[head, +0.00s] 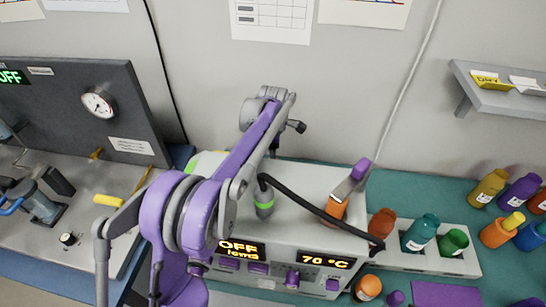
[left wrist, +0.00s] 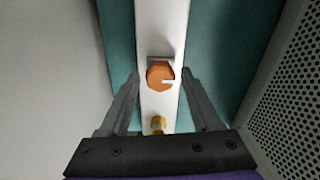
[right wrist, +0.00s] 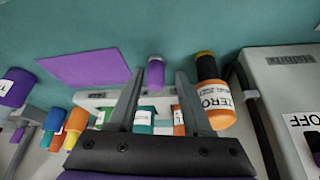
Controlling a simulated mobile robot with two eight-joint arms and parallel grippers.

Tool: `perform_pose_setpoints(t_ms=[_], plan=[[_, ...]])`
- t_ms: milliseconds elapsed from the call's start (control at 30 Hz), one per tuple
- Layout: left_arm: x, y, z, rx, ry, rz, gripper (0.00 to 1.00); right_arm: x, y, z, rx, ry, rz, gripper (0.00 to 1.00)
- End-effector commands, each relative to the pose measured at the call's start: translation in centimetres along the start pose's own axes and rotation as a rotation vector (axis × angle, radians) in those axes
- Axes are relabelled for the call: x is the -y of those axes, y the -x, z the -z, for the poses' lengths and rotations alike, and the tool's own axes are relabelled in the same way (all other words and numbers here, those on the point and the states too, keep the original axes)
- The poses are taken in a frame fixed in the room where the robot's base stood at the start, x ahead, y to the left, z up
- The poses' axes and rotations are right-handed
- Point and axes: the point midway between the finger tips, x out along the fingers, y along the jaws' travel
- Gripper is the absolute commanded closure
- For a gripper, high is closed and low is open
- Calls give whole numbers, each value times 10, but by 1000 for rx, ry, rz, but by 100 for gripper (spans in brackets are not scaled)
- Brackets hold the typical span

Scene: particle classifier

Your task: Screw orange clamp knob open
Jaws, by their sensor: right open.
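The orange clamp knob (left wrist: 158,77) shows in the left wrist view, on the front of a white upright bar (left wrist: 160,30). A white mark runs from its middle to the right. My left gripper (left wrist: 160,73) is open. Its fingers stand on either side of the knob, with a visible gap on both sides; I cannot tell how far the knob lies beyond the tips. The knob and left fingertips cannot be made out in the head view. My right gripper (right wrist: 160,70) is open and empty in the right wrist view, above the teal bench with bottles.
A small yellow piece (left wrist: 158,124) is on the bar below the knob. A perforated panel (left wrist: 290,85) stands at the right. In the head view, my purple arm covers part of the white heater box (head: 320,183). A bottle rack (head: 462,266) stands right of it.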

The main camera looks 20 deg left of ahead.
Motion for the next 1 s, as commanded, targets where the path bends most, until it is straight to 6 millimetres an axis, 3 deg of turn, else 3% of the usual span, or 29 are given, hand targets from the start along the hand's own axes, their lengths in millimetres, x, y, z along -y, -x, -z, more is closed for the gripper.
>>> perform_pose_setpoints(t_ms=[433,800,1000], plan=[[0,7,0,0,-1,1,23,0,0,0,0,0,0,50],[0,77,0,0,0,0,23,0,5,4,-3,0,0,50],[0,102,0,0,0,0,23,0,7,6,-4,0,0,50]])
